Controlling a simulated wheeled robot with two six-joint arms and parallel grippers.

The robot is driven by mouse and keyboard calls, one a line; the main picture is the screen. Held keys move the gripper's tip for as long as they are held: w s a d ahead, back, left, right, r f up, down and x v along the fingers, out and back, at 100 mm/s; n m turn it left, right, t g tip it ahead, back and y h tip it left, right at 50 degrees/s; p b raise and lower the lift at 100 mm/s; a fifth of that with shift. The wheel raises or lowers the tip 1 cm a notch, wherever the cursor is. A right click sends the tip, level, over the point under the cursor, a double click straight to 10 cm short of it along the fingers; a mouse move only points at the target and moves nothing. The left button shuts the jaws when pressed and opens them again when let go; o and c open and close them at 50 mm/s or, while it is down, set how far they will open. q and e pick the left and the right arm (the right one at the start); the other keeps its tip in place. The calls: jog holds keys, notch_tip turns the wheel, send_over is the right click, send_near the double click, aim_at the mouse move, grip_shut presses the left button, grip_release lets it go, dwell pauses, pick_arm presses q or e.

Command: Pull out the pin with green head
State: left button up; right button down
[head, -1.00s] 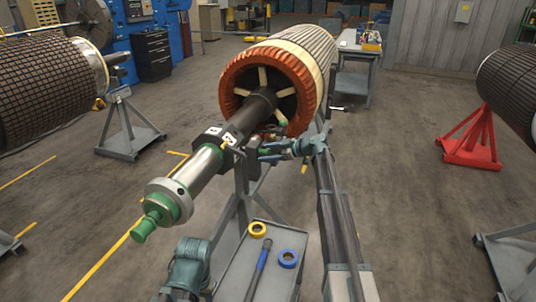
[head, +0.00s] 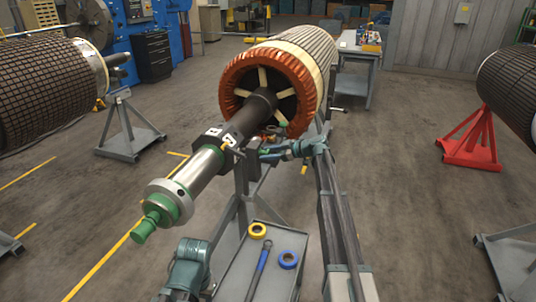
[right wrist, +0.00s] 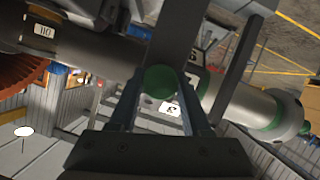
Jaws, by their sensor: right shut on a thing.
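The green pin head (right wrist: 160,80) shows as a round disc between my right fingertips in the right wrist view. My right gripper (head: 264,154) is shut on it, close beside the dark shaft (head: 222,134) of the rotor (head: 268,84). The pin's shank is hidden, so I cannot tell how deep it sits. A small yellow piece (head: 227,143) is on the shaft's near side, by white labels.
The grey stand (head: 240,205) rises under the shaft. A red stand (head: 471,140) is on the right, with open floor between.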

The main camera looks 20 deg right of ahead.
dwell(0.8)
jog(key=s+d, duration=0.2)
jog(key=d, duration=0.1)
jog(key=shift+c, duration=1.8)
grip_release()
jog(key=shift+s+d, duration=0.1)
jog(key=p+v, duration=0.5)
jog(key=v, duration=0.8)
jog(key=shift+s+d, duration=0.2)
jog(key=shift+d, duration=0.05)
